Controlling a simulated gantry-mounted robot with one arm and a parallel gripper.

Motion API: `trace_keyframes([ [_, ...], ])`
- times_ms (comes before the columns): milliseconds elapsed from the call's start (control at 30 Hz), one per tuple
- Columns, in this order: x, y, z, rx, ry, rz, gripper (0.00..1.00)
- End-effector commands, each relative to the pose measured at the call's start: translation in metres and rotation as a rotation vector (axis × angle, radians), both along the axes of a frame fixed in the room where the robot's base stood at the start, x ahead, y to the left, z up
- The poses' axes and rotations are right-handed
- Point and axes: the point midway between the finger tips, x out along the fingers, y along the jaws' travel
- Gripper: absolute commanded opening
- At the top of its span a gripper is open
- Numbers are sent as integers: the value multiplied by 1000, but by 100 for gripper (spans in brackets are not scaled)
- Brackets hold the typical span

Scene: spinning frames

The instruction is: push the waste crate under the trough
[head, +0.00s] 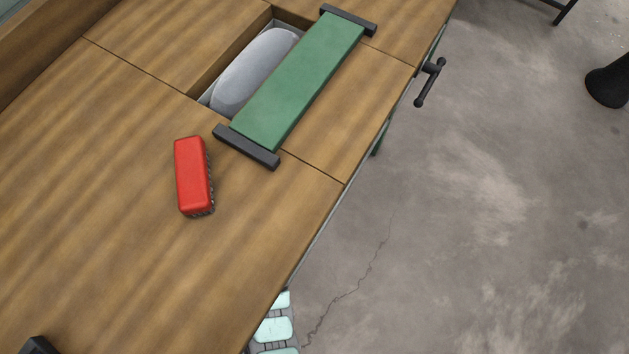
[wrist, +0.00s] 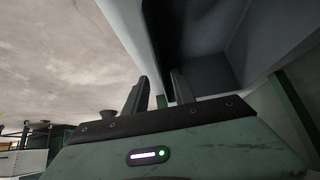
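My gripper (wrist: 160,82) shows in the wrist view with its two dark fingers apart. A large pale-walled, box-like thing (wrist: 134,30) with a dark grey inner side fills the upper right there; it may be the waste crate, but I cannot tell for sure. The fingers overlap its pale edge in the picture; I cannot tell whether they touch it. In the head view the trough (head: 250,72) is a grey basin in the bench opening, partly hidden by a green board (head: 300,80). My gripper is not in the head view.
A red brush (head: 193,175) lies on the wooden bench (head: 90,200). A black handle (head: 430,82) sticks out from the bench's right edge. Pale green pads (head: 273,329) show below the front edge. The concrete floor (head: 480,220) right of the bench is mostly clear.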

Motion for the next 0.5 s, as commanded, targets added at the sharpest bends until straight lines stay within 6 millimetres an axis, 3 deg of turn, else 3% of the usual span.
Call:
trace_keyframes([
  [167,5,-3,-8,-1,-1,-1,31],
  [500,31,-18,-48,-2,-1,-1,31],
])
